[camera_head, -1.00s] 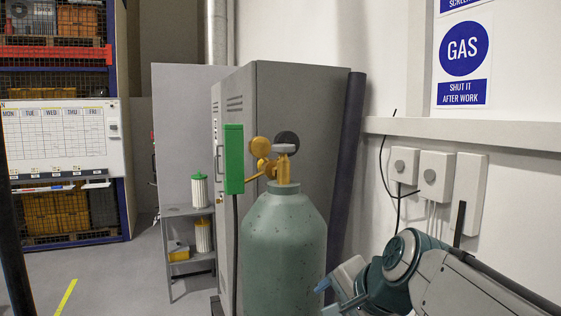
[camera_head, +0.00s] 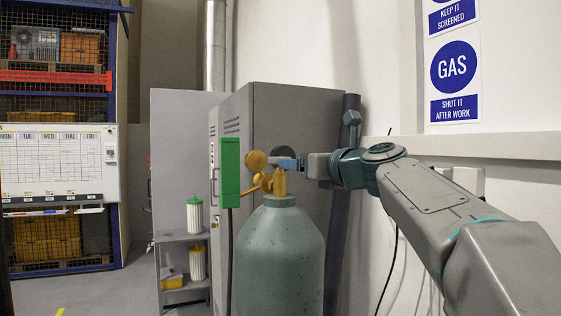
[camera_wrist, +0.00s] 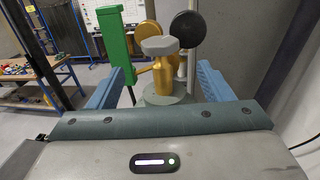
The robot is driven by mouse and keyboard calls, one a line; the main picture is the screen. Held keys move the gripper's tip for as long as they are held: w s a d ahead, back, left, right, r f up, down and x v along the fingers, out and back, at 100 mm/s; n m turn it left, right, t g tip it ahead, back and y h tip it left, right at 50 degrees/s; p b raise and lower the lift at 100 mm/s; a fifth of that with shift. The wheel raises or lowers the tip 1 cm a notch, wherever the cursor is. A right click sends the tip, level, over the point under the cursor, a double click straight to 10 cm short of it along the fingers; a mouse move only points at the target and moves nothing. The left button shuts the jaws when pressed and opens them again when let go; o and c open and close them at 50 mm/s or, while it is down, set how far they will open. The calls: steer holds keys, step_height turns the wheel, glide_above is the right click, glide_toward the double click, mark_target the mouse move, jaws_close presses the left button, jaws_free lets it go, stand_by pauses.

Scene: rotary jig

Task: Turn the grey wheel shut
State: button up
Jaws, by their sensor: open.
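The grey wheel (camera_wrist: 160,46) tops the brass valve (camera_wrist: 162,73) of the green gas cylinder (camera_head: 278,250). In the wrist view it shows between my two blue fingers, slightly beyond their tips, with a visible gap on both sides. My gripper (camera_wrist: 162,75) is open, with nothing held. In the head view my gripper (camera_head: 286,163) reaches in from the right at the height of the valve top, and its fingers hide the wheel there. I cannot tell whether a finger touches the wheel.
A yellow gauge (camera_head: 255,161) and a black gauge (camera_wrist: 187,25) sit by the valve. A green box (camera_head: 230,172) stands left of the cylinder. A grey cabinet (camera_head: 300,120) is behind, and the wall is at right. A blue workbench (camera_wrist: 40,85) shows at left in the wrist view.

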steer(key=p+x, duration=0.2)
steer(key=x, duration=0.8)
steer(key=shift+w+a+p, duration=0.25)
steer(key=shift+p, duration=0.1)
steer(key=c, duration=1)
